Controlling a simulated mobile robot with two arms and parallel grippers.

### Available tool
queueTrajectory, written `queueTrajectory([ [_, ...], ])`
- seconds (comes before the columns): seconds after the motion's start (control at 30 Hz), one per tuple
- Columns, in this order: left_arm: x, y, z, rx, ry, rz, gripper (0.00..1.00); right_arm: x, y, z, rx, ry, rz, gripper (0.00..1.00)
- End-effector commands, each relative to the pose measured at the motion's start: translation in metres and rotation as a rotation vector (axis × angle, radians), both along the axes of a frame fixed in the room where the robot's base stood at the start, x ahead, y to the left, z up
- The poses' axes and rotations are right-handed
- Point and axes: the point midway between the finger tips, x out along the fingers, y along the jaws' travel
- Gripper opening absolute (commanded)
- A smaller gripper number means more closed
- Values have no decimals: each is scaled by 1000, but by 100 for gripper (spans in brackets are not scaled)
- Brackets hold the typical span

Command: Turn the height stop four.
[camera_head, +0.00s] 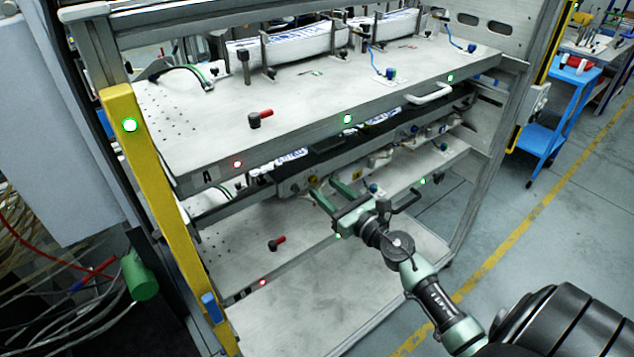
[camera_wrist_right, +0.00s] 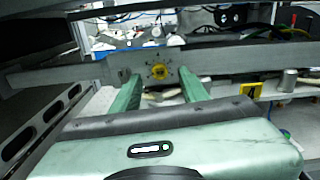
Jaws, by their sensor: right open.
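My right gripper (camera_head: 326,187) reaches in between the upper and lower shelves of the rack, its green fingers spread and empty. Whether the fingers touch the plate cannot be told. My left gripper is not in view.
The lower shelf (camera_head: 225,250) has another red-handled lever (camera_head: 277,243). A yellow post (camera_head: 140,170) stands left. A blue cart (camera_head: 545,138) stands right, beside open floor.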

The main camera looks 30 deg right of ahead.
Motion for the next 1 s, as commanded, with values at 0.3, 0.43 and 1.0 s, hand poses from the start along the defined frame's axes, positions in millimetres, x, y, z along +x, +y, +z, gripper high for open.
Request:
queueTrajectory([
  [0.3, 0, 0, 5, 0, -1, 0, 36, 34, 3, 0, 3, 1, 0, 44],
  [0.43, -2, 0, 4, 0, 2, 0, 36, 37, 4, -1, 3, 1, 1, 44],
  [1.0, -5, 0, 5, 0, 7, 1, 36, 36, 4, -1, 13, 3, 1, 0],
])
